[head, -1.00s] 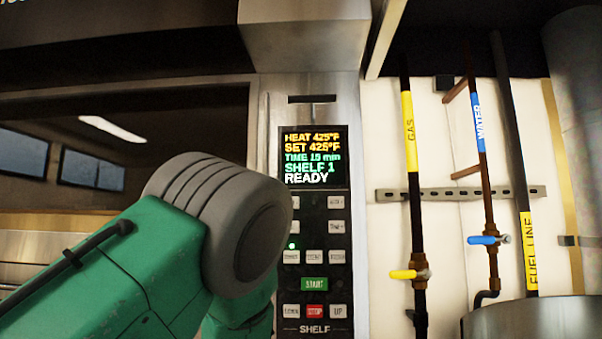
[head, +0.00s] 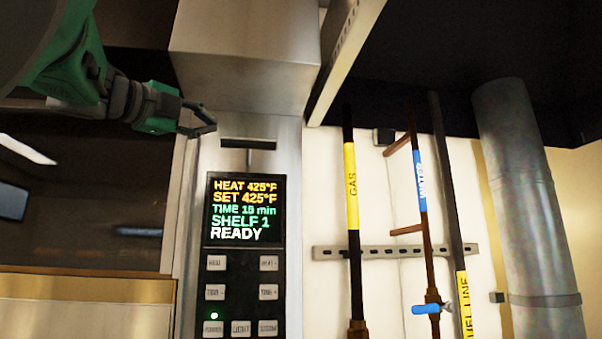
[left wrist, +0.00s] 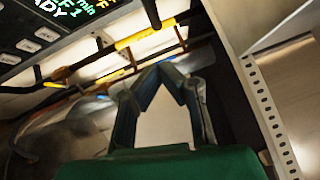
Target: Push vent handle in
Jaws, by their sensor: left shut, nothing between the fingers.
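The vent handle (head: 249,145) looks like a dark horizontal bar with a thin stem below it, on the steel panel above the oven display (head: 245,210). My left gripper (head: 208,124) comes in from the upper left and is just left of the handle and slightly higher in the picture. A gap shows between them, and I see no contact. Its fingers are shut and empty; the fingertips meet in the left wrist view (left wrist: 160,66). The handle cannot be made out in the left wrist view. My right gripper is not in view.
A steel box (head: 245,50) juts out above the panel. Buttons (head: 242,292) lie below the display. The oven window (head: 80,205) is at left. Gas (head: 351,185) and water (head: 420,180) pipes run down the wall at right, beside a large grey duct (head: 525,200).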

